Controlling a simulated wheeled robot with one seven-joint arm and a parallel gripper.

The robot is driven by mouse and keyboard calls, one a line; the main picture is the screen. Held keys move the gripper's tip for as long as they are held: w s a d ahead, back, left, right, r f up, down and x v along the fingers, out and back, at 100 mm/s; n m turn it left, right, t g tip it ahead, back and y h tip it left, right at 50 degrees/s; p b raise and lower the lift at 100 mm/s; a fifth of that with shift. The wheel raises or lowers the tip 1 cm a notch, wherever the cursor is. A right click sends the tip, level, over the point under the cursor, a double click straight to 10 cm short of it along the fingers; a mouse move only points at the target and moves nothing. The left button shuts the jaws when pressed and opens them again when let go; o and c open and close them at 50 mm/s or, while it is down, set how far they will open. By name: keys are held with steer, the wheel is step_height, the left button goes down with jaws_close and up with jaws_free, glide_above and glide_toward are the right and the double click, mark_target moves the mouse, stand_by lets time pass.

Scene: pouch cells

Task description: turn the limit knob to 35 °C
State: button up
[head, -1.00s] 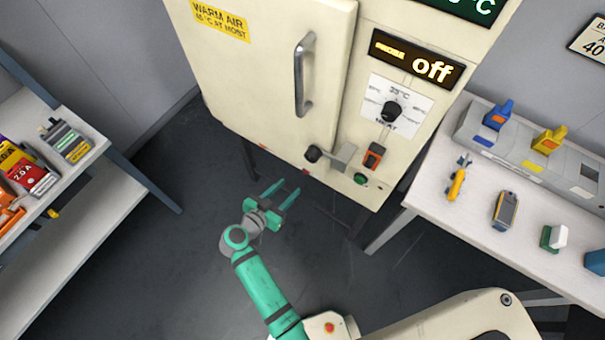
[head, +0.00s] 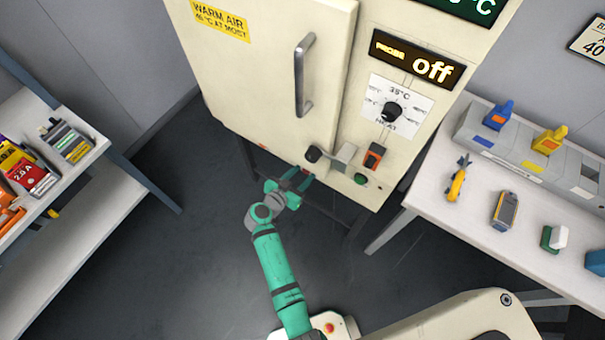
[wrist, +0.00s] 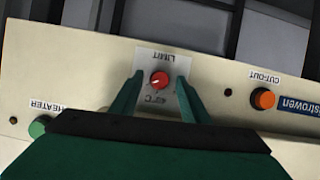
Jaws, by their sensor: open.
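The limit knob (wrist: 159,79) is a small red dial on a white plate marked LIMIT and °C in the wrist view, where the lettering appears upside down. My gripper (wrist: 157,84) is open, with one green finger on each side of the knob in that view; I cannot tell whether they touch it. The knob is hard to make out there. The exact setting its pointer shows is too small to read.
On the panel, an orange CUT-OUT button (wrist: 263,99) and a green HEATER button (wrist: 38,128) flank the plate. A white table (head: 435,215) stands right.

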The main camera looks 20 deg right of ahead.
steer(key=c, duration=1.1)
steer(key=shift+o, duration=0.2)
